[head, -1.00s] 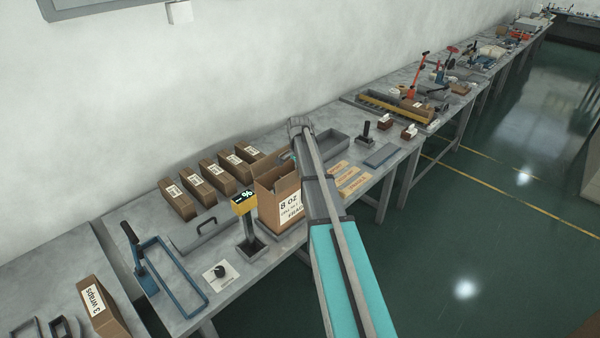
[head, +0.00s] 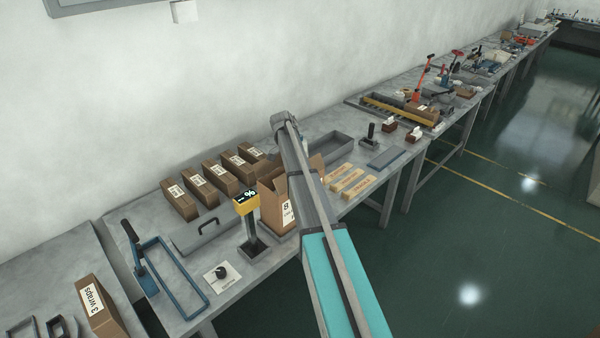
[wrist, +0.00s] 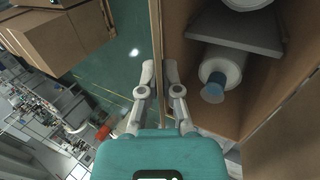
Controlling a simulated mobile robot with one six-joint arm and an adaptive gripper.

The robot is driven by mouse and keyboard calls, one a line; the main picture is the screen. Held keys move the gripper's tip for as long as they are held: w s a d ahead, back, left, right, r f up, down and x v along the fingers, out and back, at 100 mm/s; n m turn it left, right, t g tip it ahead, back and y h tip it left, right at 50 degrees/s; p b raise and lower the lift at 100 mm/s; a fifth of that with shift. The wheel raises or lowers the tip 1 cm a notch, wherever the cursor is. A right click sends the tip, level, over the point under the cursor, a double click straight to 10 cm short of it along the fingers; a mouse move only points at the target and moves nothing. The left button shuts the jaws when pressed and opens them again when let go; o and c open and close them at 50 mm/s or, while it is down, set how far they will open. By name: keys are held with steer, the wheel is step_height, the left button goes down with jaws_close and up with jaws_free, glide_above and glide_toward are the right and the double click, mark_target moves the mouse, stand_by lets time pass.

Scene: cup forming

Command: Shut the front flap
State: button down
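An open brown carton (head: 270,208) with a white label stands on the workbench in the head view, partly hidden behind my arm. A raised flap (head: 317,164) shows to the right of my arm. In the wrist view I look into the carton (wrist: 190,110). It holds a grey divider (wrist: 235,32) and a white cylindrical item (wrist: 223,70) with a blue end. The head view hides the fingertips.
A yellow-topped display (head: 245,202) on a post stands just left of the carton. Several closed brown boxes (head: 205,185) line the back. A grey tray (head: 332,147) and wooden labelled blocks (head: 350,180) lie to the right. Free floor is in front of the bench.

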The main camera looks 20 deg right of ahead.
steer(key=c, duration=0.8)
jaws_free()
steer(key=shift+c, duration=0.2)
steer(key=shift+s, duration=0.1)
steer(key=shift+s+d+r+t+y+p, duration=0.15)
steer(key=shift+s+t+y+p, duration=0.25)
steer(key=shift+t+p, duration=0.55)
step_height(320, 180, up, 14)
steer(key=s+t+y+p, duration=0.15)
steer(key=t+p, duration=0.25)
steer(key=p, duration=1.1)
steer(key=s+a+f+n+b, duration=1.1)
steer(key=s+a+f+b, duration=0.7)
steer(key=s+a+b, duration=0.1)
steer(key=shift+s+a+f+n, duration=0.3)
steer(key=shift+s+a+f, duration=0.1)
steer(key=shift+s, duration=0.45)
